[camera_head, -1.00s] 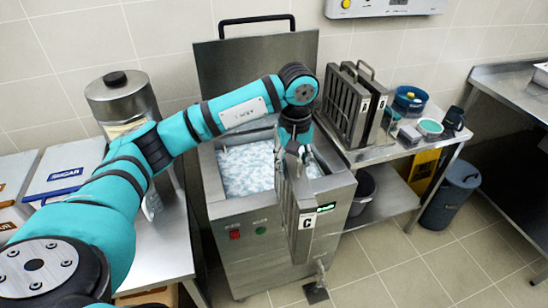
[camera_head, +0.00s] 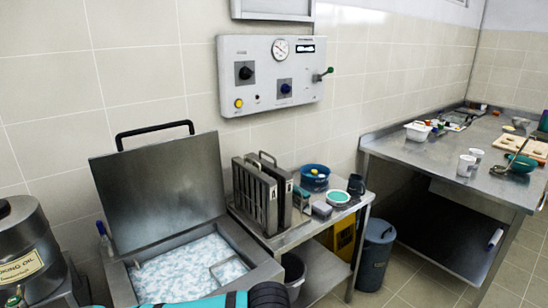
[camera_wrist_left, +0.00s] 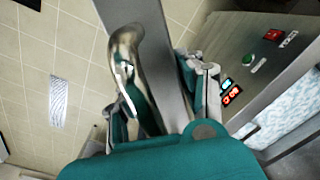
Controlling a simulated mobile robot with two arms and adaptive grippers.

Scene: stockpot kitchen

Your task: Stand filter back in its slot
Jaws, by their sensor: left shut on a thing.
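The filter (camera_wrist_left: 160,45) is a grey metal plate with a bent metal handle (camera_wrist_left: 124,58), seen close up in the left wrist view. My left gripper (camera_wrist_left: 165,112) is shut on it at the handle end. In the head view the held filter is out of frame, and only part of my left arm shows at the bottom edge. Other filters (camera_head: 262,198) stand upright side by side on the side table by the tank, with a handle showing on top. I cannot make out an empty slot among them. My right gripper is not in view.
The open tank (camera_head: 262,268) holds foamy white-blue liquid, and its lid (camera_head: 165,190) stands raised behind it. The side table (camera_head: 300,232) also carries a blue tub (camera_head: 315,178) and small containers. A grey bin (camera_head: 375,255) stands on the floor to the right.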

